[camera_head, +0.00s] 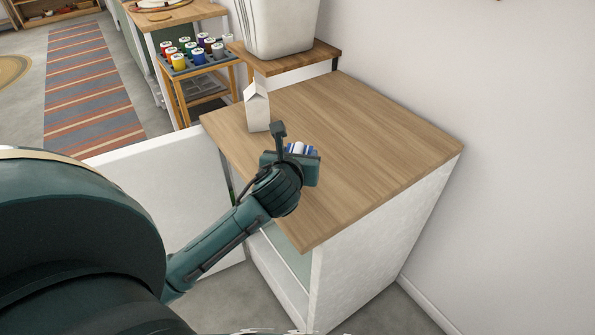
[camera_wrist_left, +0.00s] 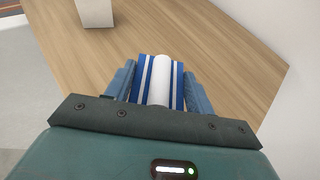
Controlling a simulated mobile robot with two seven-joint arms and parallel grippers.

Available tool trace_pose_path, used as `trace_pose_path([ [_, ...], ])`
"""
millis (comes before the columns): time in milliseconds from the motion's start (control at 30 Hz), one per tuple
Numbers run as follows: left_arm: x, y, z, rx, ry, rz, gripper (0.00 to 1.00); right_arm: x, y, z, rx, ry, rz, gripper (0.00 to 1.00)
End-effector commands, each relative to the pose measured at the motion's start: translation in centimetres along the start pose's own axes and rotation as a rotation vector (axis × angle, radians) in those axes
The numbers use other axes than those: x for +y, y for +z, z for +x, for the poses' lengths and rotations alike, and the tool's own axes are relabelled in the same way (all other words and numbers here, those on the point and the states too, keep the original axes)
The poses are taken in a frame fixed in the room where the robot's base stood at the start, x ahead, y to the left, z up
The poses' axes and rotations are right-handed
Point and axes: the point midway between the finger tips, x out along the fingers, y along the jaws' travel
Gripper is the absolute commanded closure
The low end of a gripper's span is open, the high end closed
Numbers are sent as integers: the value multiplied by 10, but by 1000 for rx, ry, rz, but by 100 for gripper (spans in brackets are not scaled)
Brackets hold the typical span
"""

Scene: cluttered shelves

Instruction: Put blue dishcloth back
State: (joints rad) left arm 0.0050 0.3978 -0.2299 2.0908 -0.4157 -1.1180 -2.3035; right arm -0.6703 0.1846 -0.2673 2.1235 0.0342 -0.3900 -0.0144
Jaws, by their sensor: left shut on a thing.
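The blue dishcloth (camera_wrist_left: 160,82), with blue and white stripes, is between the fingers of my left gripper (camera_wrist_left: 158,88) in the left wrist view. The gripper is shut on it. In the head view my left gripper (camera_head: 296,155) is over the front part of the wooden cabinet top (camera_head: 360,150), and a small part of the cloth (camera_head: 298,148) shows past the wrist. My gripper hides most of the cloth there. I cannot tell whether the cloth touches the top. My right gripper is not in view.
A white carton (camera_head: 257,108) stands on the cabinet top, left of and beyond my gripper. A white bin (camera_head: 278,28) stands on a wooden stand behind. The cabinet's white door (camera_head: 170,180) is open to the left. The right half of the top is clear up to the wall.

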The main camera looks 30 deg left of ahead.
Motion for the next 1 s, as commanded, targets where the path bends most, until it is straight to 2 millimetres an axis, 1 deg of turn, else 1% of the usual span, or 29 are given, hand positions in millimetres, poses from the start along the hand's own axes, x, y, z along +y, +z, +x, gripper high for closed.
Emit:
trace_pose_path([
  [33, 0, -6, 2, 1, 1, -1, 72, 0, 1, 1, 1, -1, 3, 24],
  [167, 0, -13, 6, 0, 1, -1, 72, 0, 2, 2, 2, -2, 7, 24],
  [300, 0, -32, 13, 3, 1, -2, 72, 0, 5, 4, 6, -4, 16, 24],
  [400, 0, -43, 18, 2, 0, -2, 72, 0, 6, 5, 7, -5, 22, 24],
  [633, 0, -42, 18, -2, -1, -1, 72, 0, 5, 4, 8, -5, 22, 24],
  [767, 0, -44, 19, -1, 0, 1, 72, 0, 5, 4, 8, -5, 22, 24],
  [800, 0, -45, 19, -1, 0, 1, 45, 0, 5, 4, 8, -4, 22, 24],
  [1000, 0, -45, 19, -1, 0, 0, 29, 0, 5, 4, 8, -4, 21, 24],
])
